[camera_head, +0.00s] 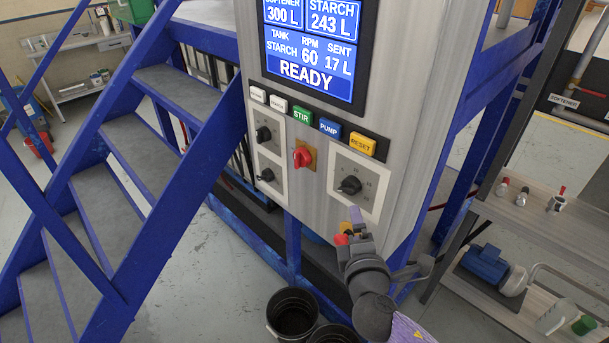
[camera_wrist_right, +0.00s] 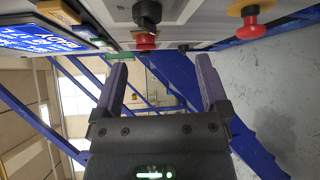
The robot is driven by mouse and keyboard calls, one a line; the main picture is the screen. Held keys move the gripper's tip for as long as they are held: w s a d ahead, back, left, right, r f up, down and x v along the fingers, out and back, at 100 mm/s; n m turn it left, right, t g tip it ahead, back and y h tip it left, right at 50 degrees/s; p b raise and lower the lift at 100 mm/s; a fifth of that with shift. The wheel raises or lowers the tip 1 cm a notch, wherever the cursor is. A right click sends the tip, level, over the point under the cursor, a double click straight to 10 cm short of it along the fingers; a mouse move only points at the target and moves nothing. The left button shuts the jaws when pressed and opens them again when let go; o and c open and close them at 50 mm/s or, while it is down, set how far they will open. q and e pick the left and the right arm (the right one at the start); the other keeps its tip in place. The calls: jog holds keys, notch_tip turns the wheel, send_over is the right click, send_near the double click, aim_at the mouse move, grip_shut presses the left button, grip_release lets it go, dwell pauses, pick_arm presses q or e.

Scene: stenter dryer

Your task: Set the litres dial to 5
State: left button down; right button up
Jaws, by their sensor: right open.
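The black dial knob (camera_head: 350,185) sits on a pale square plate with a printed scale, at the lower right of the control panel. I take it to be the litres dial; its numbers and pointer are too small to read. My right gripper (camera_head: 356,216) is just below this plate, apart from the knob. In the right wrist view a black knob (camera_wrist_right: 147,13) shows at the top, beyond and between the fingers. My right gripper (camera_wrist_right: 161,66) is open there, with nothing between its fingers. My left gripper is out of view.
A red stop button (camera_wrist_right: 250,22) on a yellow base is close to my right gripper. A red switch (camera_head: 303,157) and two smaller black knobs sit left of the dial. The screen (camera_head: 310,45) reads READY. Black buckets (camera_head: 293,312) stand below; blue stairs (camera_head: 150,150) are left.

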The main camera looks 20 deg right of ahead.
aim_at(350, 191)
jog(key=w, duration=0.1)
jog(key=w+d, duration=0.1)
jog(key=w, duration=0.1)
jog(key=w+d+r, duration=0.1)
jog(key=w, duration=0.1)
jog(key=shift+d+p, duration=0.2)
jog(key=shift+p, duration=0.1)
jog(key=x, duration=0.3)
jog(key=shift+w+a, duration=0.1)
jog(key=shift+w, duration=0.15)
jog(key=shift+w+f, duration=0.1)
jog(key=shift+w, duration=0.3)
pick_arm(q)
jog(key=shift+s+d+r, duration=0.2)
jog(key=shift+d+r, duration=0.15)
pick_arm(e)
jog(key=shift+d, duration=0.25)
jog(key=shift+w, duration=0.1)
